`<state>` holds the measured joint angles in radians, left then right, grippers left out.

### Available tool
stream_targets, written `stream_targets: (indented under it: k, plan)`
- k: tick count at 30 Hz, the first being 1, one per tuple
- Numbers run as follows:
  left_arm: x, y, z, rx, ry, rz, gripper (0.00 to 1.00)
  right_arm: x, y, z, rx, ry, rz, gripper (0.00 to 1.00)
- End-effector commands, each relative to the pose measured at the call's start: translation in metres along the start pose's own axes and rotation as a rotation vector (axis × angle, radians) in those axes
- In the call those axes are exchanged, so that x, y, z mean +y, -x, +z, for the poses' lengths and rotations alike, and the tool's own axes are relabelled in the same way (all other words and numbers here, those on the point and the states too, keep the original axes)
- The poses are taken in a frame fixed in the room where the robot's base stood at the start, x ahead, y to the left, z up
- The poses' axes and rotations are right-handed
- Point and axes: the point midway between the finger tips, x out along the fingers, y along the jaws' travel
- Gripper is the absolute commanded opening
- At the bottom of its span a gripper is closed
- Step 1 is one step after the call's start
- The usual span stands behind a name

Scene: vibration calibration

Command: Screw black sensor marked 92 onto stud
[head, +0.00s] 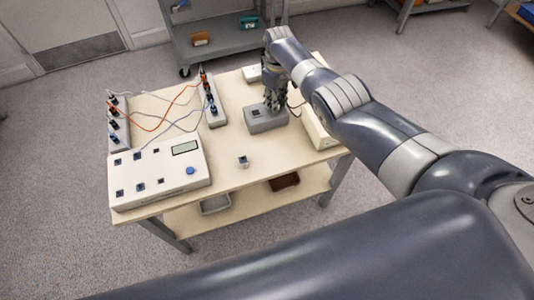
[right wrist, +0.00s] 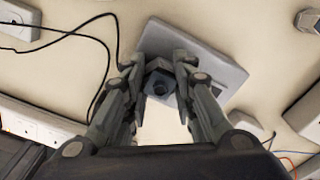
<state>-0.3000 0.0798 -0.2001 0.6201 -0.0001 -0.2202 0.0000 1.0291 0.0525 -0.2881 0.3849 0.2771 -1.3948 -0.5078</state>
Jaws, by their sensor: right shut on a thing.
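A dark hexagonal sensor (right wrist: 160,80) with a round black end sits between the fingers in the right wrist view; no marking on it is readable. My right gripper (right wrist: 158,92) is shut on it. In the head view my right gripper (head: 271,106) points down at the grey block (head: 266,123) on the table, at its right rear part. The block (right wrist: 215,64) also shows behind the sensor in the right wrist view. The stud is hidden, so I cannot tell whether the sensor touches it. My left gripper is out of view.
The cream table (head: 226,180) carries a white instrument box (head: 160,171) with a display, cabled connector strips (head: 212,112), a small cube-like piece (head: 243,161) and a white box (head: 320,130) at right. A grey cart (head: 220,48) stands behind.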

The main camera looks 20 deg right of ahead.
Motion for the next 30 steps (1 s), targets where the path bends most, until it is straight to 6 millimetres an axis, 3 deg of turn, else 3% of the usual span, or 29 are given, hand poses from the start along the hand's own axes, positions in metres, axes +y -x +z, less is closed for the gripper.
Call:
stream_targets:
  k: [10,21,30]
  plan:
    - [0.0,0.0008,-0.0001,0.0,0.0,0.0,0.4,-0.0018,-0.0002,0.0001,-0.002,-0.036,-0.004,0.0]
    - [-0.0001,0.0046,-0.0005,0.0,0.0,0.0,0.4,-0.0017,0.0001,-0.0004,0.0,-0.349,-0.003,0.0]
    - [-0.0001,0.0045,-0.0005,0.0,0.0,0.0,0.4,-0.0015,0.0004,-0.0008,0.001,-0.365,-0.002,0.0]
